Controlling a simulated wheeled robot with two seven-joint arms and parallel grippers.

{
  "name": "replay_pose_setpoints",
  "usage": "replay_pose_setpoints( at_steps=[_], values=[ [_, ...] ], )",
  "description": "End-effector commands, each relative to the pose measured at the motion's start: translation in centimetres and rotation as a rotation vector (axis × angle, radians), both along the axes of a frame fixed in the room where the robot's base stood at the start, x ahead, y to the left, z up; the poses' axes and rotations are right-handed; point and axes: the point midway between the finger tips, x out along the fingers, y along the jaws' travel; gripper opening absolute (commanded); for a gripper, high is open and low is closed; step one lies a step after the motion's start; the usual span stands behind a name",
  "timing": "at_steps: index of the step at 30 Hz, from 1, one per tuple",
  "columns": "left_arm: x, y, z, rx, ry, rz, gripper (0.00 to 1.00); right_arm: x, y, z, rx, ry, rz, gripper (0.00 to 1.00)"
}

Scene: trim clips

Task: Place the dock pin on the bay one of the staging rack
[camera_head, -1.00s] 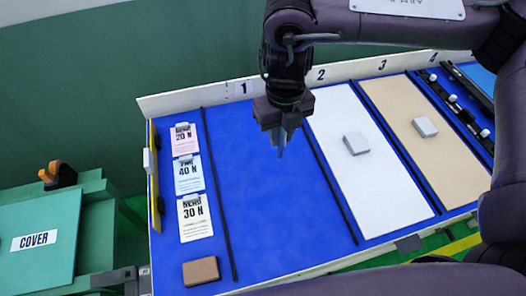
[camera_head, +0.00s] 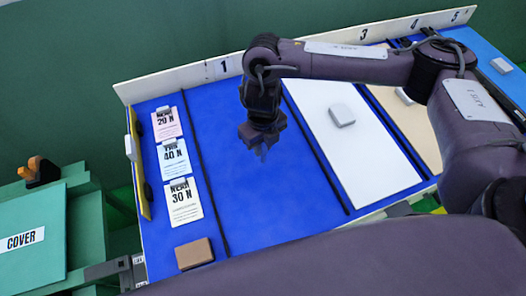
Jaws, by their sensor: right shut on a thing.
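The staging rack is a blue sloped board with a pale back rail (camera_head: 180,80) bearing bay numbers. Bay one (camera_head: 235,195) is the bare blue strip below the "1", between two black dividers. My right gripper (camera_head: 263,153) points down over the upper right part of bay one. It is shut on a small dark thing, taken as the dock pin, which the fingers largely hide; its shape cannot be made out. Whether it touches the board cannot be told. My left gripper is not in view.
Left of bay one are several label cards (camera_head: 174,158) and a brown block (camera_head: 194,253). To the right are a white panel (camera_head: 365,165) with a grey block (camera_head: 342,115) and a tan panel. A green "COVER" box (camera_head: 30,225) stands at left.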

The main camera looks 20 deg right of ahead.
Motion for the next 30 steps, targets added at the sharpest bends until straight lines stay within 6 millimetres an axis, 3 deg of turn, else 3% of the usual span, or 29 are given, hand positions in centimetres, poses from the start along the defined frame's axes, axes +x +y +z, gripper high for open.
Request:
replay_pose_setpoints(
  at_steps=[7,20,21,24,26,30],
  values=[
    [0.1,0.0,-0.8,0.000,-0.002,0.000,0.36,-0.1,0.0,-3.5,0.000,0.004,-0.003,0.00],
    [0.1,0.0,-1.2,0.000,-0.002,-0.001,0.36,0.0,0.0,-4.1,-0.002,0.002,-0.001,0.00],
    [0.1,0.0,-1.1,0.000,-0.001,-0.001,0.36,0.0,0.0,-4.0,-0.001,0.001,-0.001,0.25],
    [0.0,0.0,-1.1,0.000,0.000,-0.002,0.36,0.0,0.0,-4.0,-0.002,0.002,-0.001,0.38],
    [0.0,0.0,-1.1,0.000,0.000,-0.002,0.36,0.0,0.0,-4.0,-0.002,0.002,-0.001,0.43],
    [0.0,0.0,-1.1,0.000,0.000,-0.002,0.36,-0.1,0.0,-3.9,-0.002,0.002,-0.001,0.43]
  ],
)
